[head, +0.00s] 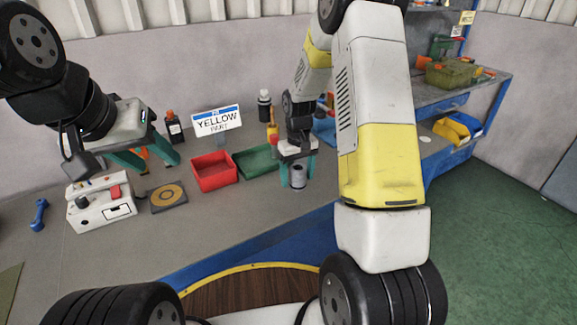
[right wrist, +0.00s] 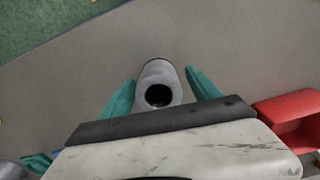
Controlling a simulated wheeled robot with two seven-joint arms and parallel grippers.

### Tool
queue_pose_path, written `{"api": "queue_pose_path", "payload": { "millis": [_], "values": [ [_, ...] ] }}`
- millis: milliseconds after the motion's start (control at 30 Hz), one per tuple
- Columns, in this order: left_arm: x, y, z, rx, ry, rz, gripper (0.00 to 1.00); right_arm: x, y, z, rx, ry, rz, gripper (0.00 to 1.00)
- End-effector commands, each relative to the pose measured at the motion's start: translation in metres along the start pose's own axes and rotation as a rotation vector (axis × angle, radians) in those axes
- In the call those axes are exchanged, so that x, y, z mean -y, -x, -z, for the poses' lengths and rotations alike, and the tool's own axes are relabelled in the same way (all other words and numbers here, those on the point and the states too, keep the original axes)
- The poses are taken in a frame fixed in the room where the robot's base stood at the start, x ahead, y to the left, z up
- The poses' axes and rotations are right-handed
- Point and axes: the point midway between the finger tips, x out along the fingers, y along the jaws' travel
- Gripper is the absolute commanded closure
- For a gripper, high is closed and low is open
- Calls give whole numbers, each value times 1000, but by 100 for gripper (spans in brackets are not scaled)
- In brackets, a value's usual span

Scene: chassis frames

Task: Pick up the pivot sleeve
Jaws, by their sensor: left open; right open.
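The pivot sleeve (head: 298,176) is a grey hollow cylinder standing upright on the bench near its front edge. In the right wrist view the sleeve (right wrist: 159,88) shows its dark bore and lies between the two teal fingers. My right gripper (head: 298,174) is open around the sleeve, pointing down, with a finger on either side. In the right wrist view a small gap shows between the sleeve and the fingers of that gripper (right wrist: 161,92). My left gripper (head: 154,168) is open and empty, above the bench at the left.
A red bin (head: 213,184) and a green bin (head: 257,165) stand left of the sleeve. The bench front is clear.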

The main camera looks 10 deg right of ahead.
Motion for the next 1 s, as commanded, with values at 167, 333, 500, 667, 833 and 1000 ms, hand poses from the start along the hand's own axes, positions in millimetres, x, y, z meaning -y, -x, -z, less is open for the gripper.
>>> {"api": "queue_pose_path", "payload": {
  "millis": [167, 333, 500, 667, 833, 1000],
  "values": [
    [0, 0, 0, 0, 0, 0, 52, 0, -1, 0, 0, -1, 0, 29],
    [0, 0, 0, 0, 0, 0, 52, 0, -1, 0, 0, -1, 0, 50],
    [0, 0, 0, 0, 0, 0, 52, 0, -1, 0, 0, 0, 0, 84],
    [0, 0, 0, 0, 0, 0, 52, 0, -1, 0, -1, 0, 0, 100],
    [0, 0, 0, 0, 0, 0, 52, 0, 0, 0, -1, 0, 0, 100],
    [0, 0, 0, 0, 0, 0, 52, 0, 6, 1, -2, 0, 0, 100]
  ]
}}
